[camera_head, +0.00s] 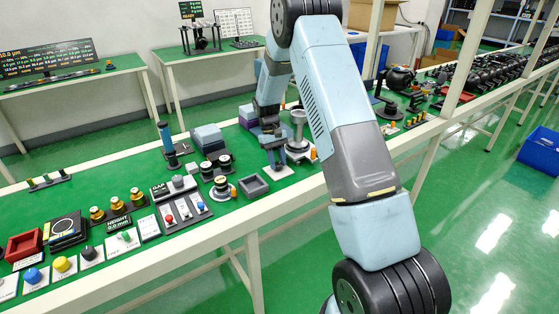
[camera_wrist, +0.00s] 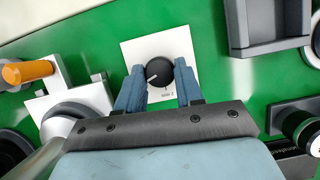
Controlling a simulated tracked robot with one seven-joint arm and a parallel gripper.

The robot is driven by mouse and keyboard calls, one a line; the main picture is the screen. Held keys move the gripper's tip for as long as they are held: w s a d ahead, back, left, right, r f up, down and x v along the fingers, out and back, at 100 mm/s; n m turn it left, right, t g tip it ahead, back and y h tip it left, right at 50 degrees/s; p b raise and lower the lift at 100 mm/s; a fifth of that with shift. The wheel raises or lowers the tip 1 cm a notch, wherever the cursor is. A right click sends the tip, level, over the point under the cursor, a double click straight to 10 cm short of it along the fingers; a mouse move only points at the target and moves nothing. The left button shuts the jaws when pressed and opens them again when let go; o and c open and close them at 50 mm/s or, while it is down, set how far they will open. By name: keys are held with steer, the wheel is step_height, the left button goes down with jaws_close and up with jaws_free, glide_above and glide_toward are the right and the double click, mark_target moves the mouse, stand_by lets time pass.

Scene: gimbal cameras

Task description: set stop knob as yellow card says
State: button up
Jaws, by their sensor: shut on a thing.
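The stop knob (camera_wrist: 159,71) is a round black knob with a white pointer line, on a white square plate (camera_wrist: 134,53) with small dark print too small to read. The pointer aims to the lower left in the wrist view. My gripper (camera_wrist: 160,78) has its two blue fingers on either side of the knob, shut on it. In the head view my gripper (camera_head: 273,157) is down at the white plate (camera_head: 283,172), and the knob is hidden there. I cannot pick out a yellow card in either view.
A grey open tray (camera_head: 254,186) stands left of my gripper, and a grey pedestal (camera_head: 298,138) stands close on its right. In the wrist view an orange-handled part (camera_wrist: 28,71) lies left and a grey tray (camera_wrist: 266,25) upper right.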

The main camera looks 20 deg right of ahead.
steer(key=shift+w+d, duration=0.1)
steer(key=shift+d, duration=0.15)
steer(key=o, duration=1)
steer(key=shift+a, duration=0.15)
steer(key=v, duration=1.3)
steer(key=shift+w+r, duration=0.2)
steer(key=shift+r, duration=0.05)
